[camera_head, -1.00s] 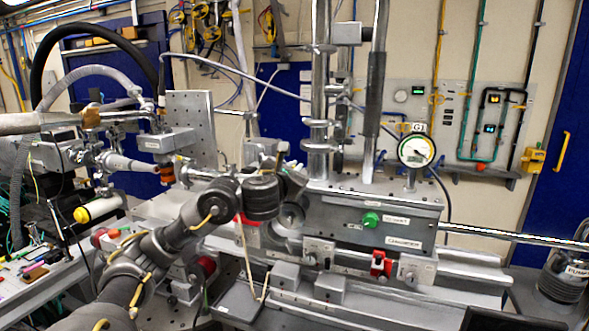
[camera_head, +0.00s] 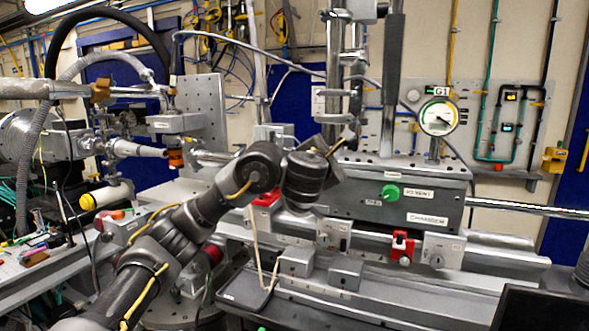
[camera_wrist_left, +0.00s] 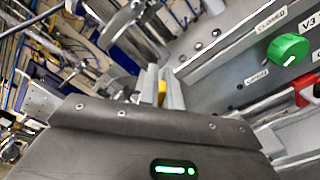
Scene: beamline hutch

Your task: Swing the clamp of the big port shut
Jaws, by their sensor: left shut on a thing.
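My left gripper (camera_head: 338,141) is at the left end of the chamber box (camera_head: 345,206), by the foot of the upright tubes. My dark wrist covers much of it in the head view. In the left wrist view, the left gripper (camera_wrist_left: 160,82) is shut, with a small yellow piece (camera_wrist_left: 162,93) between its grey fingers. This looks like part of the clamp, but the big port and the rest of the clamp are hidden or too small to make out. I cannot tell how far the clamp is swung. My right gripper is not in view.
A green knob (camera_head: 391,191) sits on the box front; it also shows in the left wrist view (camera_wrist_left: 288,49). Gauge G1 (camera_head: 438,118) stands above the box. A red clip (camera_head: 402,246) is below. A perforated upright plate (camera_head: 203,110) stands to the left.

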